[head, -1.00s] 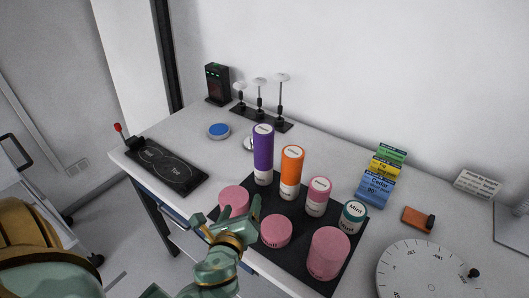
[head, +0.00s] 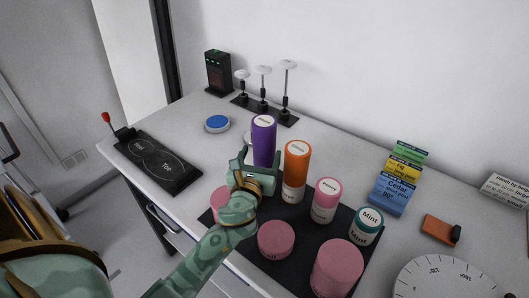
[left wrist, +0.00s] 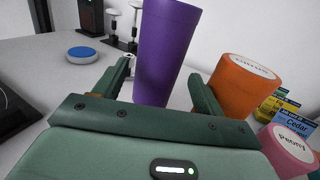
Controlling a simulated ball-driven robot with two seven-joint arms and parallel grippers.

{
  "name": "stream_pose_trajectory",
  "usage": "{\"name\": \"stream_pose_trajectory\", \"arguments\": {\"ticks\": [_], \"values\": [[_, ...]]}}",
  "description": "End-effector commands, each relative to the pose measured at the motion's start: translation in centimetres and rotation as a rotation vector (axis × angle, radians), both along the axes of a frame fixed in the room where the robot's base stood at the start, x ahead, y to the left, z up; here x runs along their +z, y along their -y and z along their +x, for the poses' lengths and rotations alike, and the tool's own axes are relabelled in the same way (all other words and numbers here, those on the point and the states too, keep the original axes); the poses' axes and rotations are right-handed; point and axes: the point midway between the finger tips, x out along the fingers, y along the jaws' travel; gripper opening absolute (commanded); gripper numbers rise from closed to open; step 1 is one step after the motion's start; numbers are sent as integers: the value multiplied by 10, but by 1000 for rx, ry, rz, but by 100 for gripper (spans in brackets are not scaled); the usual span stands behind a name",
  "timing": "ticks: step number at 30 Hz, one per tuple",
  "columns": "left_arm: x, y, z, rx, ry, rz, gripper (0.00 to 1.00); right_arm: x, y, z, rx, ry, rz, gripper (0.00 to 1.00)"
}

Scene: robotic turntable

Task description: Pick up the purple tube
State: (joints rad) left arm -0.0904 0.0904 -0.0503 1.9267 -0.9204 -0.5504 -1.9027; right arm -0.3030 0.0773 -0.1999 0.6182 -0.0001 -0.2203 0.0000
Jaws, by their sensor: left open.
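The purple tube (head: 263,140) stands upright at the back left of the black mat (head: 330,215). Its lower part is hidden by my gripper in the head view. My left gripper (head: 259,162) is open, right in front of the tube. In the left wrist view the purple tube (left wrist: 166,50) rises between and beyond the two spread fingers (left wrist: 158,82). I cannot tell whether the fingers touch it. The orange tube (head: 296,168) stands close on the right, near the right finger in the left wrist view. My right gripper is not in view.
A pink tube (head: 326,200), a teal Mint tube (head: 366,224) and pink cylinders (head: 276,240) share the mat. A blue disc (head: 217,124), black panel (head: 157,163) and stands (head: 264,98) lie behind and left. Colored cards (head: 397,184) and a dial (head: 445,278) are right.

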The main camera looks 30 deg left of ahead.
Motion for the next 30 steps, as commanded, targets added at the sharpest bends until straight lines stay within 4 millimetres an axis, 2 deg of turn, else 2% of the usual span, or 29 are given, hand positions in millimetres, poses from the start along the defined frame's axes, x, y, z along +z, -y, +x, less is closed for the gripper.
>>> {"name": "stream_pose_trajectory", "arguments": {"ticks": [10, 19, 21, 24, 30], "values": [[3, -17, 44, 0, 1, 0, 70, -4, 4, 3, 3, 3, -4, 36], [3, -19, 50, 0, -1, 0, 70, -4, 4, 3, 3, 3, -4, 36], [3, -19, 50, 0, -1, 0, 51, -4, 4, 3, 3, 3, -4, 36], [3, -19, 50, 0, -1, 0, 27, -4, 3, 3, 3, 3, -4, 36], [4, -19, 50, 0, 1, 0, 28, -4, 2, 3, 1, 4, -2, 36]]}}
